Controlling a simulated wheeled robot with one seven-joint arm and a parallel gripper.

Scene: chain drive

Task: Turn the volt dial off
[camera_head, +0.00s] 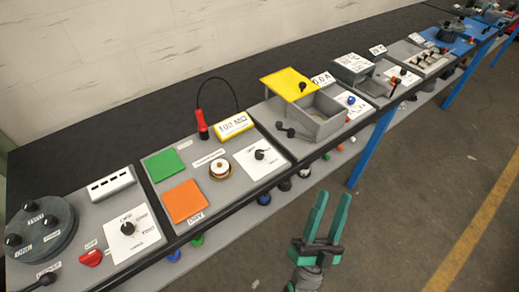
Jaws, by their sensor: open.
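A black dial (127,228) stands on a white label plate (118,243) at the lower left of the bench. Its printed words are small, and its exact setting cannot be read. A similar black dial (259,154) sits on a white plate on the middle station, to the upper right of the first. I cannot tell for sure which is the volt dial. My gripper (331,197) is at the lower middle, over the floor in front of the bench. Its two green fingers are apart and empty, pointing up in the picture, and touch neither dial.
A red knob (91,257) and a round dark unit with black knobs (44,222) lie left of the first dial. The middle station has green (164,164) and orange (184,200) pads and a red probe (202,126). A yellow lid (288,83) stands farther right.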

